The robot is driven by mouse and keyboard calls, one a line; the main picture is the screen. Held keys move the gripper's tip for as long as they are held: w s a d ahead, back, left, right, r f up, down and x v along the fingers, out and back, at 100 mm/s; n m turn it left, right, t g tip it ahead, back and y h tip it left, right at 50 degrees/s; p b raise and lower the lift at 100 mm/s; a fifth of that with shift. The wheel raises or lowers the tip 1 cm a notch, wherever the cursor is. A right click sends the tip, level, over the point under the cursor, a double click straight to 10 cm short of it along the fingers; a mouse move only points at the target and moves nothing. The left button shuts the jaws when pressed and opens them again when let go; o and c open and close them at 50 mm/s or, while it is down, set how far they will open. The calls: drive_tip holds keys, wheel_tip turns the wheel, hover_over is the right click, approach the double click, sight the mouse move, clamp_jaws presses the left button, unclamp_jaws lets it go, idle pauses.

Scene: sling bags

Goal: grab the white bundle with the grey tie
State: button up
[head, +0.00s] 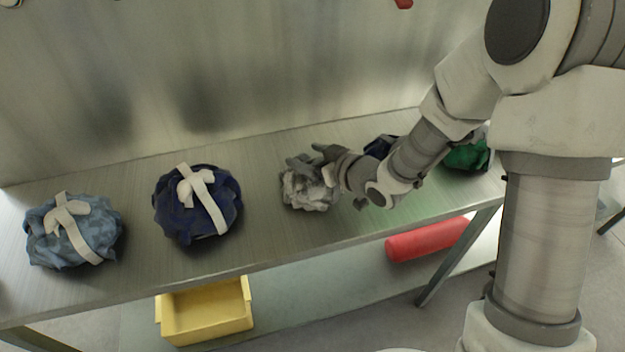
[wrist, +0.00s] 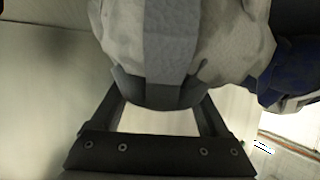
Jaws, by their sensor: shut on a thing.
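The white bundle with the grey tie (head: 308,188) is on the metal table, right of the middle in the head view. My gripper (head: 318,168) is at the bundle's upper right side and partly hides it. In the wrist view, the white bundle (wrist: 110,30) fills the top middle, with its grey tie (wrist: 170,50) running down between the fingers. My gripper (wrist: 160,92) is shut on it there, its dark fingers reaching up to the tie. I cannot tell whether the bundle still touches the table.
A dark blue bundle (head: 198,205) and a grey-blue bundle (head: 72,232) lie to the left. Another blue bundle (head: 379,147) and a green bundle (head: 466,155) are partly behind my arm. A yellow bin (head: 206,312) and a red roll (head: 428,239) are below the tabletop.

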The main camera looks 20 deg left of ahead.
clamp_jaws()
drive_tip(key=shift+r, duration=0.1)
